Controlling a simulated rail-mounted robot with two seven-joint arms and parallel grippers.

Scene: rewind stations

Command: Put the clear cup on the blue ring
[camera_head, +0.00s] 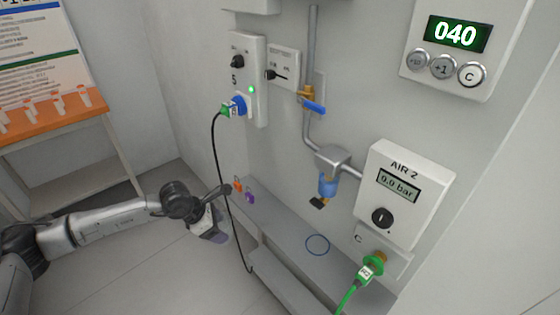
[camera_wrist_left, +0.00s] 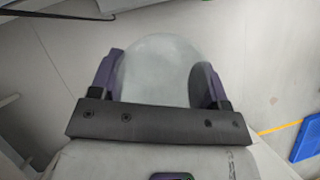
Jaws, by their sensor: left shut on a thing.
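The clear cup (camera_wrist_left: 158,70) is held between the two dark purple fingers of my left gripper (camera_wrist_left: 158,85) in the left wrist view. It looks like a translucent rounded shape. In the head view my left gripper (camera_head: 214,234) is at the lower left, left of the grey ledge, and the cup is hard to make out there. The blue ring (camera_head: 317,235) is a thin outline lying flat on the ledge, right of my gripper and apart from it. Nothing stands on the ring. My right gripper is not in view.
A blue-bodied tap (camera_head: 328,184) hangs above the ledge (camera_head: 285,232). A black cable (camera_head: 228,190) hangs between my gripper and the ring. Small orange and purple items (camera_head: 249,197) sit at the ledge's left end. A green hose (camera_head: 352,287) is right of the ring.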

